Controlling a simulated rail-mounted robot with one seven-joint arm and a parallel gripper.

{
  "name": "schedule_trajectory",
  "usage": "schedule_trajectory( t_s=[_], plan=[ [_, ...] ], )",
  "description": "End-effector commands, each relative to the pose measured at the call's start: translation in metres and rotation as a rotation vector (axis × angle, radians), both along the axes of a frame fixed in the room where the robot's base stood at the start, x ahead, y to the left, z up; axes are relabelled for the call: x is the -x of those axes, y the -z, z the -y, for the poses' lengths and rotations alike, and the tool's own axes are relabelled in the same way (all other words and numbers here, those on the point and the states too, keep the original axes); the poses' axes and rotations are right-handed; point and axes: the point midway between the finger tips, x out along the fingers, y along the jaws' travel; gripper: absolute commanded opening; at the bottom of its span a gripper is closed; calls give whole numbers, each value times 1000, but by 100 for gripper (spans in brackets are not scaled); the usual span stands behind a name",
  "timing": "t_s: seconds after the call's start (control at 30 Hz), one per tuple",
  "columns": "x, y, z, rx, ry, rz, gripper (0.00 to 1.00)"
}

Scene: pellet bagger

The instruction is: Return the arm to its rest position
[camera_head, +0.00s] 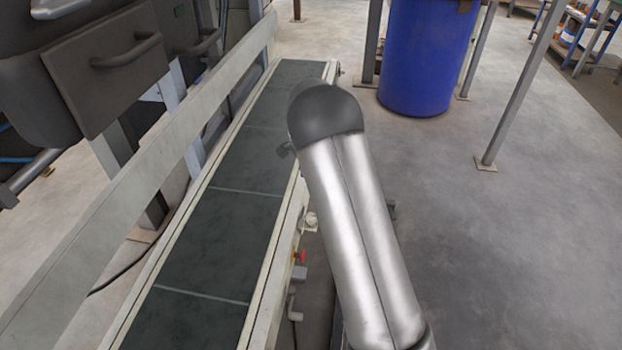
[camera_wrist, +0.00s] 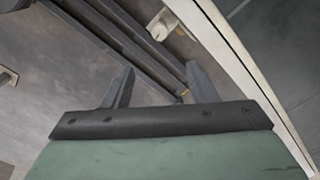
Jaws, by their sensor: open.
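My gripper (camera_wrist: 160,85) shows in the wrist view with its two dark fingers spread wide apart. Nothing is between them. They point toward the floor and dark frame bars beside the conveyor. In the head view my silver arm with its dark rounded joint reaches up over the right edge of the conveyor (camera_head: 232,215). The gripper is hidden behind the arm there; a small dark part sticks out left of the arm, and I cannot tell what it is.
The conveyor's pale side rail (camera_wrist: 235,65) runs close to the right of my fingers. A dark machine (camera_head: 105,70) stands at the left. A blue barrel (camera_head: 425,55) and a slanted grey post (camera_head: 520,80) stand behind right. The floor at right is clear.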

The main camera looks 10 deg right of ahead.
Motion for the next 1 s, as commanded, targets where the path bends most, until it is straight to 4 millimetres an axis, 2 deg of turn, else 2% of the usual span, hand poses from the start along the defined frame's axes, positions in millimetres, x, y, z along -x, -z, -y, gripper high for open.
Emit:
schedule_trajectory(
  t_s=[0.33,0.37,0.47,0.57,0.6,0.67,0.7,0.77,0.8,0.87,0.9,1.0],
  plan=[
    [1,-2,0,0,-2,1,52],
    [2,-6,0,-3,-7,1,52],
    [15,-36,1,-15,-45,5,52],
    [46,-90,1,-39,-133,9,52],
    [63,-115,0,-50,-184,13,52],
    [93,-153,-2,-64,-271,16,52],
    [114,-176,-4,-71,-333,20,52],
    [147,-208,-6,-79,-432,26,52],
    [169,-228,-8,-81,-498,29,52],
    [204,-255,-10,-80,-599,36,52],
    [228,-271,-11,-76,-669,40,52],
    [284,-300,-13,-58,-831,44,52]
  ],
)
